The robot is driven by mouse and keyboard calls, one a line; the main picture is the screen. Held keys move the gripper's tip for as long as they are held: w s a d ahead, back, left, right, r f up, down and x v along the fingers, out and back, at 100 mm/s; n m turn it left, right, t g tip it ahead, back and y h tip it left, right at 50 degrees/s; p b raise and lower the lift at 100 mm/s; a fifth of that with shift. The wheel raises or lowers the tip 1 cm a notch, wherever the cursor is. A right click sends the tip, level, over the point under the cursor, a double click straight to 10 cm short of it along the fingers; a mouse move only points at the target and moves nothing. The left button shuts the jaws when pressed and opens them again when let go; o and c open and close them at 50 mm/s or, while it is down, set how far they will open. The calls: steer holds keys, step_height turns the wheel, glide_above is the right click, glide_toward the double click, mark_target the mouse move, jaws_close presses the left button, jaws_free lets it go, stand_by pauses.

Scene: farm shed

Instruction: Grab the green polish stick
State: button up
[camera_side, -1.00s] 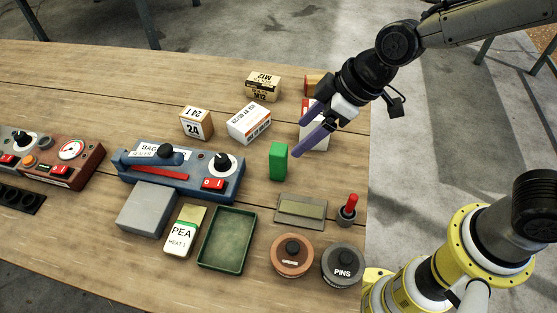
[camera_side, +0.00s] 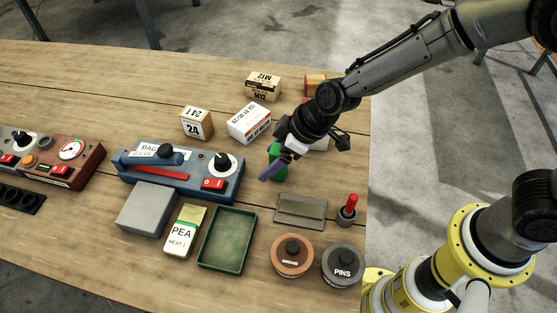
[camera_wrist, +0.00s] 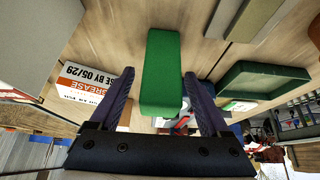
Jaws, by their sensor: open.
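The green polish stick (camera_side: 279,173) is a small green block standing upright on the wooden table, right of the blue bag sealer. In the side view my gripper partly covers it. In the wrist view the green polish stick (camera_wrist: 163,70) shows large, between the two purple fingers and reaching out past their tips. My gripper (camera_wrist: 157,80) is open, with one finger on each side of the block and a visible gap to it on the left. In the side view my gripper (camera_side: 268,164) points down and left at the block. I cannot tell whether a finger touches it.
A white grease box (camera_side: 249,123) lies close behind the stick. The blue bag sealer (camera_side: 184,176) is at left.

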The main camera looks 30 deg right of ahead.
steer(key=shift+f, duration=0.1)
steer(key=shift+c, duration=0.2)
jaws_close()
stand_by(0.4)
